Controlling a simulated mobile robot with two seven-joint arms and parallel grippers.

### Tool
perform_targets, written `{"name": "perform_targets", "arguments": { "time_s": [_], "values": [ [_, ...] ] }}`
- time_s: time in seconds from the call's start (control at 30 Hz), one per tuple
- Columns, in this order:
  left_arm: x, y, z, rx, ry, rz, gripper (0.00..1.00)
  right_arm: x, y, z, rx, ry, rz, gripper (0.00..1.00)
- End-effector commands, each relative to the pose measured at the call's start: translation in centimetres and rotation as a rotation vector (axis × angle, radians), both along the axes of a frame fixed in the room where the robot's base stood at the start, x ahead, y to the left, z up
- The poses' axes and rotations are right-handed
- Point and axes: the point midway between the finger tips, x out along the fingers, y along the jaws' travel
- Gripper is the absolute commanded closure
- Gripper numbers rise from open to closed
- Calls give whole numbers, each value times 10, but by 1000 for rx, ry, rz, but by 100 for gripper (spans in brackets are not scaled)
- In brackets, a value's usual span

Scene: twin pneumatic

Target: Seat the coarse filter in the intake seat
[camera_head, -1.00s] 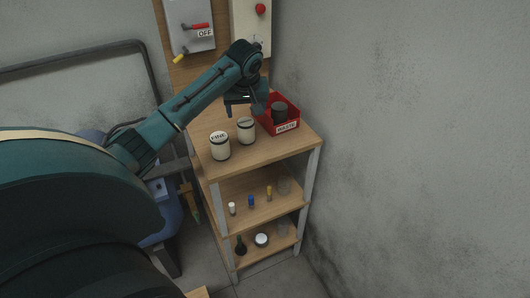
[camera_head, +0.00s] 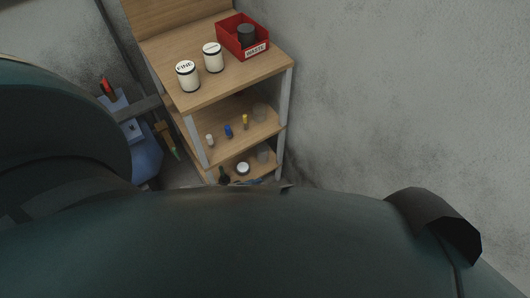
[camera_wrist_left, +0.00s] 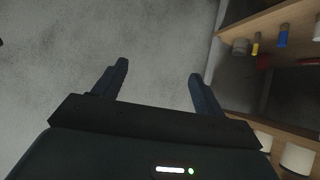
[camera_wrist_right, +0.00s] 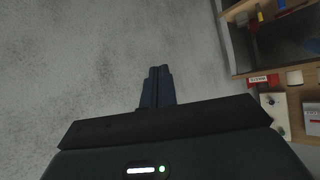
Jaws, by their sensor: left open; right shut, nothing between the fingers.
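Two white canisters with dark ends stand on the top shelf in the head view. The nearer canister (camera_head: 187,76) is marked FINE; the label of the other canister (camera_head: 213,58) is too small to read. I cannot see the intake seat. My left gripper (camera_wrist_left: 158,72) is open and empty in front of the grey wall, with the shelf unit off to its right. My right gripper (camera_wrist_right: 159,72) is shut and empty in front of the wall, also apart from the shelves. Neither gripper shows in the head view.
A red WASTE bin (camera_head: 233,45) holds a dark cylinder (camera_head: 247,34) at the top shelf's back. The middle shelf holds small fittings, including a blue one (camera_head: 229,131) and a yellow one (camera_head: 245,122). My arm fills the lower head view. The wall closes off the right.

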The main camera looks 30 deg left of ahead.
Motion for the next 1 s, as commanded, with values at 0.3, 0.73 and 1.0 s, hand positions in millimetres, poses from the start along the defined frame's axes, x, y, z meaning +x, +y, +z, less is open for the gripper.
{"name": "perform_targets", "arguments": {
  "time_s": [0.3,0.73,1.0],
  "values": [
    [24,-10,7,73,-141,-71,26,-2,0,-6,0,4,2,100],
    [181,-103,103,712,-1206,-777,26,-3,10,-17,35,-17,10,100],
    [224,-95,104,1174,-1666,-1418,26,0,15,-22,56,-37,19,100]
  ]
}}
